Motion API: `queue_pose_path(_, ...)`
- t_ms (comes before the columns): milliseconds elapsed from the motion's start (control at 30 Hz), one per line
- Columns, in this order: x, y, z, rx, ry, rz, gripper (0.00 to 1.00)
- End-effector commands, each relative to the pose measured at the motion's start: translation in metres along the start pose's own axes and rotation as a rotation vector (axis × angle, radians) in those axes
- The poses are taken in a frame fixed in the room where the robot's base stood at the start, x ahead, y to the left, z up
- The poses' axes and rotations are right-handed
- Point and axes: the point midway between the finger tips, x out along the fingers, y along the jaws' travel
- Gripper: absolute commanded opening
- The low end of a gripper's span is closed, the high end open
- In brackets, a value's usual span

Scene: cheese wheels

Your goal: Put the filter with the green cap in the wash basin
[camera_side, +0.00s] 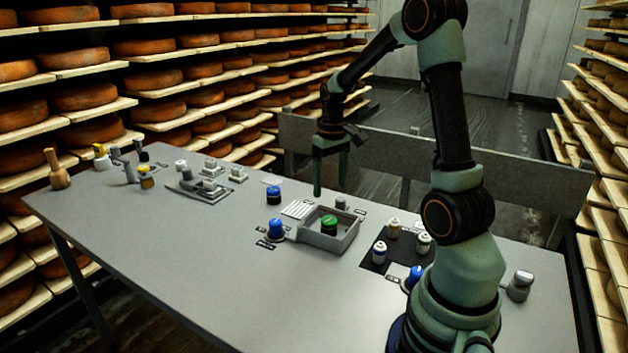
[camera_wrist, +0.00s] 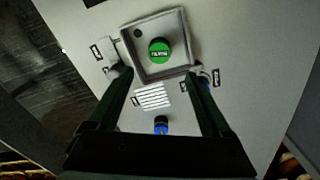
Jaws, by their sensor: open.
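The green-capped filter (camera_side: 329,222) sits inside the grey square wash basin (camera_side: 345,243). The wrist view shows its round green top (camera_wrist: 159,50), with lettering, within the walls of the basin (camera_wrist: 191,42). My gripper (camera_side: 331,182) is open and empty, with its fingers pointing down above the back side of the basin. In the wrist view my gripper (camera_wrist: 158,77) has its fingers apart, near the basin's lower edge, with the filter beyond the tips and untouched. The filter's lower body is hidden by the basin wall in the side view.
Blue-capped pieces stand left of the basin (camera_side: 277,228) and behind it (camera_side: 274,195). A striped white pad (camera_side: 297,209) lies beside it. Grey fixtures (camera_side: 200,188) stand farther left. The front table is clear.

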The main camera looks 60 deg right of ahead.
Motion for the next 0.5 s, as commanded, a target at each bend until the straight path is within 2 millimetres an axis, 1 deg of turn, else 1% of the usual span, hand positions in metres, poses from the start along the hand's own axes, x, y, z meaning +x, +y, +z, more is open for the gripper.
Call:
queue_pose_path(67, -0.009, -0.009, 0.001, -0.015, 0.017, 0.003, 0.83)
queue_pose_path(133, -0.021, -0.023, 0.003, -0.038, 0.043, 0.006, 0.83)
queue_pose_path(267, -0.051, -0.062, 0.014, -0.103, 0.120, 0.010, 0.83)
queue_pose_path(300, -0.060, -0.075, 0.020, -0.125, 0.147, 0.009, 0.83)
queue_pose_path(400, -0.080, -0.106, 0.037, -0.179, 0.213, 0.001, 0.83)
queue_pose_path(500, -0.095, -0.133, 0.057, -0.232, 0.278, -0.015, 0.83)
